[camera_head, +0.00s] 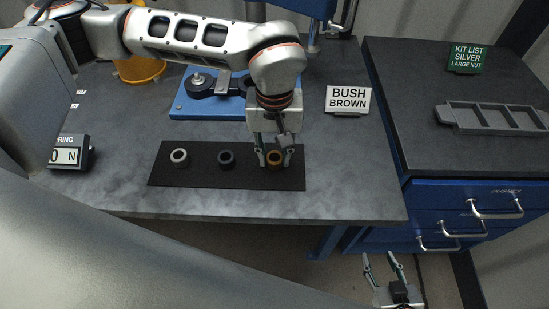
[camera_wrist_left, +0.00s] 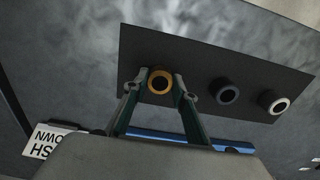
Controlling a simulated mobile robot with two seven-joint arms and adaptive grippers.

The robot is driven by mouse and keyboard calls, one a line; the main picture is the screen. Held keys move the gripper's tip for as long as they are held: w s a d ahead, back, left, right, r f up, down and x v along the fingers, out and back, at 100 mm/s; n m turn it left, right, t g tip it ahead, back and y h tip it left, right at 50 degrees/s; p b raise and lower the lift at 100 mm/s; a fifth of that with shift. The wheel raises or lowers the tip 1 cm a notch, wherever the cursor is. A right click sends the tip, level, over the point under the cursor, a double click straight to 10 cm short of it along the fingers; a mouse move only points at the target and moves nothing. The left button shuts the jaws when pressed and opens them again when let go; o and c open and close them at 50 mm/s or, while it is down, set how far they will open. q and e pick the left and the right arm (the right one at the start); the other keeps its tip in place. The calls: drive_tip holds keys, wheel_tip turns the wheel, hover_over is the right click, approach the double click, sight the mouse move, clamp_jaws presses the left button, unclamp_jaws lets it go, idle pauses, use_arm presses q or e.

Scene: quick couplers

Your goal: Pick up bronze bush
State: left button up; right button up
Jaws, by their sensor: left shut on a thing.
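The bronze bush (camera_head: 275,158) is a small brown-gold ring at the right end of a black mat (camera_head: 203,176) on the grey table. My left gripper (camera_head: 274,160) reaches down from above with its fingers on either side of the bush, shut on it. In the left wrist view the bush (camera_wrist_left: 160,82) shows between the two fingertips (camera_wrist_left: 164,84), over the mat (camera_wrist_left: 195,50). I cannot tell whether it touches the mat. My right gripper (camera_head: 384,270) is open and empty, low in front of the blue drawers.
A dark bush (camera_head: 226,158) and a silver bush (camera_head: 179,156) stand on the mat to the left. Behind are a blue fixture plate (camera_head: 190,107), a yellow container (camera_head: 138,69) and a "BUSH BROWN" sign (camera_head: 348,100). A grey divided tray (camera_head: 490,131) lies on the right-hand bench.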

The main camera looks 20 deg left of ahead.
sight(275, 156)
use_arm(q)
wheel_tip(275, 156, up, 20)
use_arm(e)
drive_tip(key=shift+w+r, duration=0.1)
drive_tip(key=shift+r, duration=0.15)
idle(0.4)
idle(0.7)
use_arm(q)
drive_tip(key=shift+o, duration=1.3)
drive_tip(key=shift+w, duration=0.1)
use_arm(e)
drive_tip(key=shift+r, duration=0.1)
